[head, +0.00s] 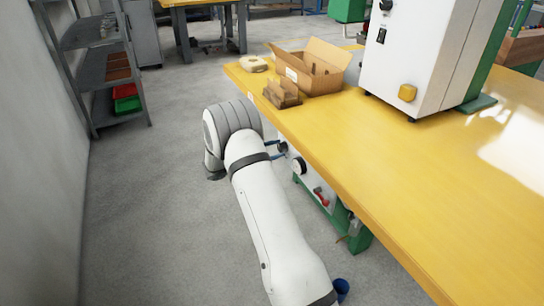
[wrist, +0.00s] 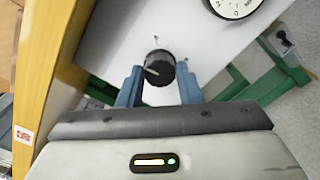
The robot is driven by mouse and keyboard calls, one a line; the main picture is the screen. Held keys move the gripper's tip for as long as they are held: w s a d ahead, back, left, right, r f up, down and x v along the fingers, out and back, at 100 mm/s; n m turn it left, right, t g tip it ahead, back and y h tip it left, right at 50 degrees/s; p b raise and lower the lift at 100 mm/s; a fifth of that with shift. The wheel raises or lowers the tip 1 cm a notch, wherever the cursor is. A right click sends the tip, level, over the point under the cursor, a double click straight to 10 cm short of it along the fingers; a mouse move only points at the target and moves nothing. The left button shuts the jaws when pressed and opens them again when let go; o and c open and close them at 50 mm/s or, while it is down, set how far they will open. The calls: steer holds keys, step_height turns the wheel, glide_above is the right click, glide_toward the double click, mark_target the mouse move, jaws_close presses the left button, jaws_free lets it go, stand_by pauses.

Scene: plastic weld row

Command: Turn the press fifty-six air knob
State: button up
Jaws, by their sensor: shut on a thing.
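The black air knob (wrist: 160,67) with a white pointer line shows in the wrist view, on a white panel (wrist: 112,45) below the bench top. The pointer line slants in the picture. My gripper (wrist: 160,78) has its blue fingers on both sides of the knob, shut on it. In the head view my gripper (head: 279,150) is at the panel under the bench edge, partly hidden by my arm. The dark knob is small there and hard to make out.
A round white gauge (wrist: 234,4) sits beside the knob, and a red handle (head: 320,197) is further along. The yellow bench top (head: 400,170) overhangs them. Green legs (head: 357,240) stand below. A white press (head: 425,50) and an open carton (head: 315,70) are on top.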

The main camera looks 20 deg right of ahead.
steer(key=shift+d+m+b, duration=0.15)
steer(key=shift+m+b, duration=1.6)
steer(key=shift+m, duration=0.45)
steer(key=o, duration=1)
steer(key=shift+c, duration=0.2)
steer(key=shift+a, duration=0.25)
steer(key=a+p, duration=0.2)
steer(key=a, duration=0.5)
steer(key=shift+s+a, duration=0.15)
steer(key=shift+a, duration=0.1)
